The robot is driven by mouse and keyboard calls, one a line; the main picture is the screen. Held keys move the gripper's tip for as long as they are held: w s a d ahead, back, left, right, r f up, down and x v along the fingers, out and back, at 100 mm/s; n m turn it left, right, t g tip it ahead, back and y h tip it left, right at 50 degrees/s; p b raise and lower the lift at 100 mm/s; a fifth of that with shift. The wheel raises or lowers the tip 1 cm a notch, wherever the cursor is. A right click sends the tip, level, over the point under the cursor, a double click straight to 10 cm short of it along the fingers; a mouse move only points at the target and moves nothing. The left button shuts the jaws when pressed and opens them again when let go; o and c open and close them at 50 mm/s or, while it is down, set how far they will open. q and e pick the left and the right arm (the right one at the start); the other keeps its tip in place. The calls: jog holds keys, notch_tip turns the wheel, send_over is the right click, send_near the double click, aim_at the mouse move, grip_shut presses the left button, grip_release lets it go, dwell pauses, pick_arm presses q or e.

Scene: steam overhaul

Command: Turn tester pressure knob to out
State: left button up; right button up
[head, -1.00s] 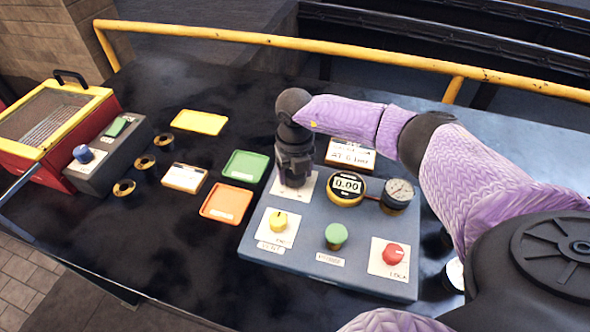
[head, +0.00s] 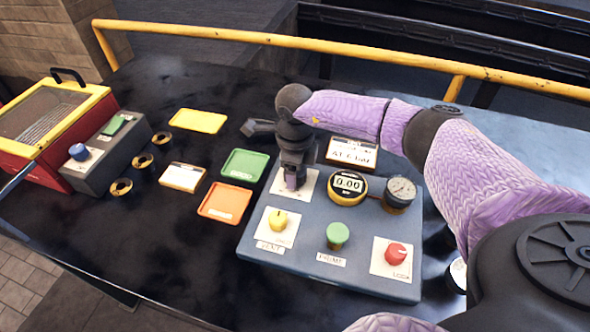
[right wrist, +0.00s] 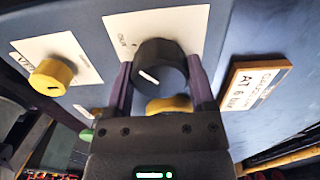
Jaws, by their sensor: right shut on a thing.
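The tester (head: 300,267) is a blue-grey panel at the front of the dark bench. Its black knob (right wrist: 160,68) with a white index mark sits on a white plate (right wrist: 187,25); in the right wrist view the mark points toward the lower right. My right gripper (right wrist: 158,85) is shut on this knob, one purple finger on each side. In the head view the gripper (head: 291,181) points down at the plate and hides the knob. The small plate lettering is too unclear to read fully. My left gripper is not in view.
The panel also carries a yellow knob (head: 278,220), a green knob (head: 337,235), a red knob (head: 396,253), a display reading 0.00 (head: 348,184), a dial gauge (head: 400,190) and a sign (head: 351,153). Green (head: 245,163) and orange (head: 226,201) trays lie to the left.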

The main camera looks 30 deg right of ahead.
jog(key=shift+n+b, duration=0.4)
jog(key=shift+n, duration=1.8)
jog(key=o, duration=1.2)
notch_tip(320, 180, up, 10)
jog(key=shift+r+p, duration=0.1)
jog(key=shift+p, duration=0.95)
